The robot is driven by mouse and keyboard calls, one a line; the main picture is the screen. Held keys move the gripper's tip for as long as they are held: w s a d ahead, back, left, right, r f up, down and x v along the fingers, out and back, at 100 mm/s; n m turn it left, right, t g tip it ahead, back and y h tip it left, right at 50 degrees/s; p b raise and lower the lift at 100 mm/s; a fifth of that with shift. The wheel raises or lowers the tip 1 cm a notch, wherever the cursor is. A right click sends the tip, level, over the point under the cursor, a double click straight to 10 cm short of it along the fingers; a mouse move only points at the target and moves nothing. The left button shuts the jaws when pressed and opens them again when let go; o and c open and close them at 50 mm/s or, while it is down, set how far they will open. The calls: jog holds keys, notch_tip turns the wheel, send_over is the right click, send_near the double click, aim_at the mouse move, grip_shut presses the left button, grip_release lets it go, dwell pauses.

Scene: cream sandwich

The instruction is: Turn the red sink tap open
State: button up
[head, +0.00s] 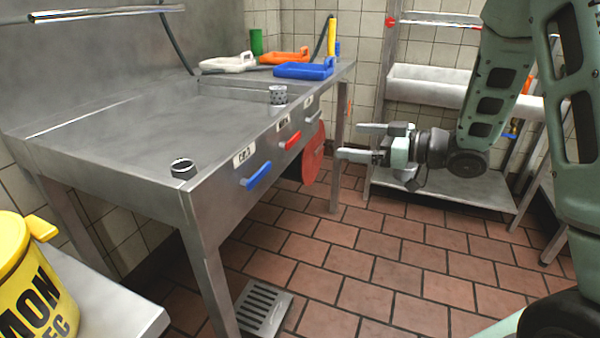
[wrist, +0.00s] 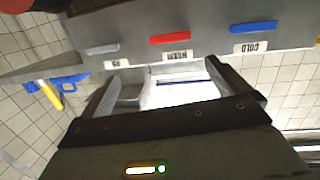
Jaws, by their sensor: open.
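The red tap handle (head: 291,141) is the middle one of three on the front panel of the steel sink (head: 110,165). It sits under a label that appears to read "WARM". It also shows in the wrist view (wrist: 169,39), near the top centre. My gripper (head: 350,141) is open and empty, to the right of the panel in the head view and apart from the handle. In the wrist view its two fingers (wrist: 166,77) spread below the red handle, with the label between them and the handle.
A blue handle (head: 256,176) and a pale handle (head: 314,117) flank the red one. A red disc (head: 313,155) hangs by the sink's far end. A yellow bucket (head: 28,275) stands at front left. A floor drain (head: 262,308) lies below. Tiled floor is clear between sink and rear shelf.

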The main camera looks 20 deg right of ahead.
notch_tip(320, 180, down, 3)
jog(key=s+d+y+b, duration=0.2)
jog(key=b, duration=0.2)
send_near(295, 140)
jog(key=x, duration=0.8)
jog(key=shift+w+a, duration=0.25)
jog(key=shift+a, duration=0.05)
jog(key=c, duration=1.4)
